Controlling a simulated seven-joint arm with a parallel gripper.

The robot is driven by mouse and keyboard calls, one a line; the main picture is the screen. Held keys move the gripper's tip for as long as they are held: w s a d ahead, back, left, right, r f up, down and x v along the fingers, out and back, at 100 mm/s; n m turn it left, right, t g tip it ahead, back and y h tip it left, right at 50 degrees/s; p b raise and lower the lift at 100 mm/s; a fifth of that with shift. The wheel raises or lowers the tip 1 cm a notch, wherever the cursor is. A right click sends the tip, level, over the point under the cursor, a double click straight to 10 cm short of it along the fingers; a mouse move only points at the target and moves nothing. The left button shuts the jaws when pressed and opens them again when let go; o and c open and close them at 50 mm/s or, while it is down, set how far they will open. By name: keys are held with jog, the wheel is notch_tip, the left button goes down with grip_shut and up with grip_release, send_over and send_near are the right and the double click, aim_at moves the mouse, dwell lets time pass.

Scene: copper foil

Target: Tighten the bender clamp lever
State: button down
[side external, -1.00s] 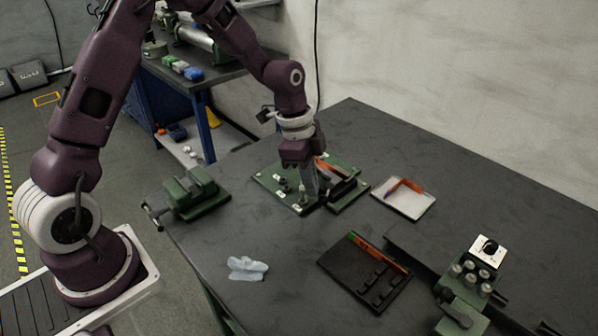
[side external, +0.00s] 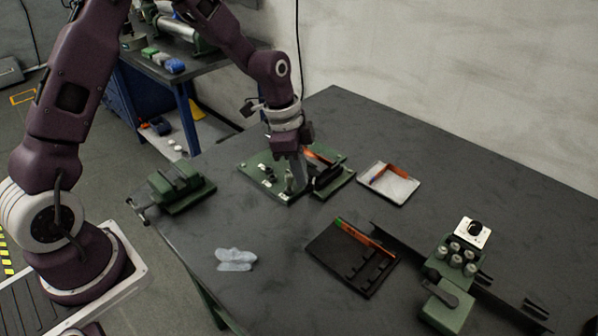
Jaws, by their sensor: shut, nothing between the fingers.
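The bender (side external: 250,173) is a green plate with small fittings, standing on the dark bench at its far left part. A copper-coloured strip (side external: 320,155) shows at its back right. My gripper (side external: 300,181) points down over the middle of the bender, its fingers together and low among the fittings. A small upright post stands just left of the fingertips. The clamp lever cannot be made out clearly; my fingers and hand cover part of the bender. Whether the fingertips touch the lever cannot be told.
A green vise (side external: 178,188) sits at the bench's left edge. A white tray (side external: 402,192) with a copper strip lies right of the bender. A black rack (side external: 340,262), a crumpled pale cloth (side external: 236,260) and a green machine (side external: 446,305) are nearer. The bench between is clear.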

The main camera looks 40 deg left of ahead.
jog(key=shift+d, duration=0.15)
jog(key=n, duration=0.1)
jog(key=d+n, duration=0.1)
jog(key=n, duration=0.1)
jog(key=shift+w, duration=0.2)
jog(key=shift+w+d+n+y, duration=0.3)
jog(key=shift+d+n, duration=0.1)
jog(key=shift+d, duration=0.2)
jog(key=w+n, duration=0.1)
jog(key=n, duration=0.1)
jog(key=w+d+n, duration=0.1)
jog(key=n, duration=0.1)
jog(key=w+d+n+t+y, duration=0.1)
jog(key=n, duration=0.1)
jog(key=shift+d, duration=0.25)
jog(key=shift+w+d, duration=0.15)
jog(key=shift+w, duration=0.25)
dwell(0.7)
